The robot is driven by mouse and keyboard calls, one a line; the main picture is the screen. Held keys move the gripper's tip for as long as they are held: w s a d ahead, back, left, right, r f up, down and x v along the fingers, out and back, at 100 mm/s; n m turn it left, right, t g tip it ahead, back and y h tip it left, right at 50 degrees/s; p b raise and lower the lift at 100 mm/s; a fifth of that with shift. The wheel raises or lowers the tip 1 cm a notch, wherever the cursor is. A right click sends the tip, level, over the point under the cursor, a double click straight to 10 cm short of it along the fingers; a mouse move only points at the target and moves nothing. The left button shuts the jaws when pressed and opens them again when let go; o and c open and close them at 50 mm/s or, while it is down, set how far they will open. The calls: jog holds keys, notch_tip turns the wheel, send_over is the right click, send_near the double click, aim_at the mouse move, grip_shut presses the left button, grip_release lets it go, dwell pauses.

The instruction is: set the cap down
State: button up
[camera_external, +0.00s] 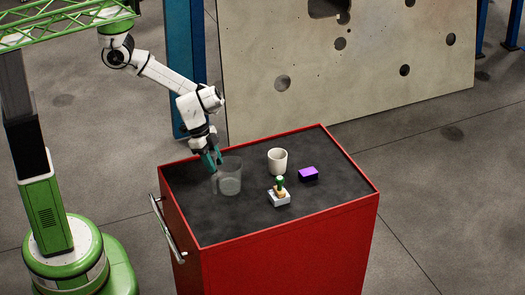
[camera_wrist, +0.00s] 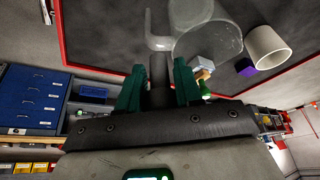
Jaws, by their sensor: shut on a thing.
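My gripper (camera_external: 212,160) is low over the left back part of the cart top, just behind and left of a clear jug. In the wrist view its two green fingers (camera_wrist: 158,88) stand apart with a dark grey piece (camera_wrist: 158,70) between them. I take this piece to be the cap; the fingers are shut on it. Its full shape is hard to make out against the dark top. In the external view the cap cannot be told apart from the fingers. Whether it touches the top is unclear.
The clear jug (camera_external: 229,179) stands close to my gripper; it also shows in the wrist view (camera_wrist: 207,42). A cream cup (camera_external: 277,161), a purple block (camera_external: 308,174) and a white block with a green-topped piece (camera_external: 279,197) stand further right. The red-rimmed cart top (camera_external: 210,228) is bare at the front.

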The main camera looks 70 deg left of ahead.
jog(key=w+a+n+b, duration=0.1)
jog(key=w+a+b, duration=0.1)
jog(key=w+a, duration=0.5)
jog(key=w+a+n+t+y+b, duration=0.1)
jog(key=w+a+n+b, duration=0.15)
jog(key=w, duration=0.75)
jog(key=w+a+n+b, duration=0.1)
jog(key=w+a+b, duration=0.1)
jog(key=w+a, duration=0.5)
jog(key=b, duration=0.1)
send_near(309, 151)
jog(key=shift+w+d+f, duration=0.6)
jog(key=shift+d+f, duration=0.05)
jog(key=shift+f, duration=0.15)
jog(key=shift+w+f, duration=0.15)
jog(key=shift+f, duration=0.05)
jog(key=shift+w+d+f, duration=0.1)
jog(key=shift+w+f, duration=0.1)
jog(key=shift+f, duration=1.6)
jog(key=o, duration=1)
jog(key=shift+f, duration=0.1)
